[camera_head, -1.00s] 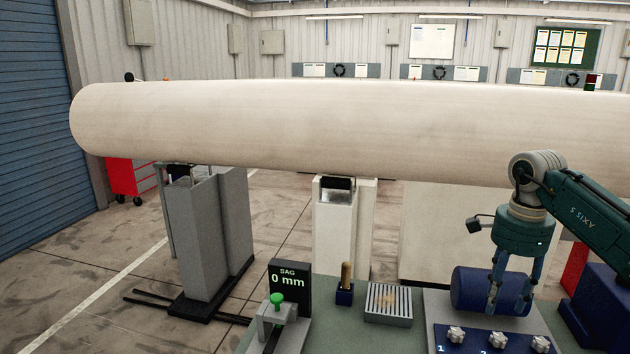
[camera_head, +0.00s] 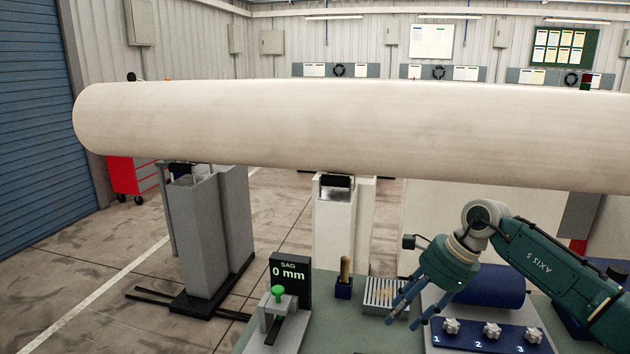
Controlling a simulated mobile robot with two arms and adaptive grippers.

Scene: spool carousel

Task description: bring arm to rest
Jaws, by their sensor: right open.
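The dark blue cylinder (camera_head: 500,284) lies behind the panel, partly hidden by the arm. My left gripper is not in view.
A long pale cylinder (camera_head: 330,125) spans the view above grey and white supports (camera_head: 334,225). The bench's front middle is clear.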

